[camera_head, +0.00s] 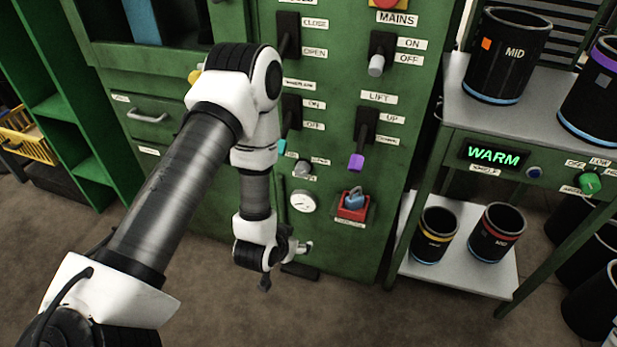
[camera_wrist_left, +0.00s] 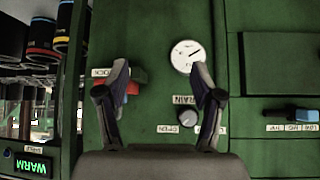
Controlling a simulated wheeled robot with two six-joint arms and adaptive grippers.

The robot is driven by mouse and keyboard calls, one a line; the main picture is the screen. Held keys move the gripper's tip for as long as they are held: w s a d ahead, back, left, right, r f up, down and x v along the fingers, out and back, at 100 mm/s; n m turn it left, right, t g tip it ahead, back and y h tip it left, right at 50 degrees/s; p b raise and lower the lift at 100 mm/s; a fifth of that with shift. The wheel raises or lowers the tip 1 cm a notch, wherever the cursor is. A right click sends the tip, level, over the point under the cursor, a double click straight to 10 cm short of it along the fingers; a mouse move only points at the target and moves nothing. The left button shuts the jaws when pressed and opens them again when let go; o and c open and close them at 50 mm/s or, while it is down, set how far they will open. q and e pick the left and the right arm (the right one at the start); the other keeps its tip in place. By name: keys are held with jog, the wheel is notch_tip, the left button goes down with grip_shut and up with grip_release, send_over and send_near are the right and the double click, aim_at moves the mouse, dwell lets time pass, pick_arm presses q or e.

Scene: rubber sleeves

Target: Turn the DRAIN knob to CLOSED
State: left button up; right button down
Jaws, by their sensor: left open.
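The DRAIN knob (camera_head: 303,168) is a small grey round knob on the green cabinet front, just above a round white gauge (camera_head: 303,201). In the left wrist view the knob (camera_wrist_left: 188,118) shows between my fingers, nearer the right-hand one. An OPEN label (camera_wrist_left: 195,129) is beside it; the label on its other side is partly hidden by that finger. Which way the knob points is too small to tell. My left gripper (camera_head: 285,266) is open and empty, lower than the knob in the head view and apart from it. My right gripper is not in view.
A red block with a blue padlock (camera_head: 354,200) is right of the gauge. Levers hang above, including a purple-tipped LIFT lever (camera_head: 357,160) and a teal-tipped one (camera_head: 282,146). A shelf (camera_head: 455,268) with black sleeves stands at the right.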

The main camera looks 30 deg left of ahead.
aim_at(300, 173)
pick_arm(q)
jog(key=w+a+r+n+t+y+b, duration=0.2)
jog(key=w+a+r+t, duration=0.3)
jog(key=w+a+r, duration=0.3)
jog(key=x, duration=0.2)
jog(key=b+x, duration=0.1)
jog(key=x, duration=0.2)
jog(key=d+x, duration=0.1)
jog(key=x, duration=0.2)
jog(key=shift+w+r, duration=0.25)
jog(key=shift+w, duration=0.2)
jog(key=shift+c, duration=0.3)
jog(key=c, duration=1.1)
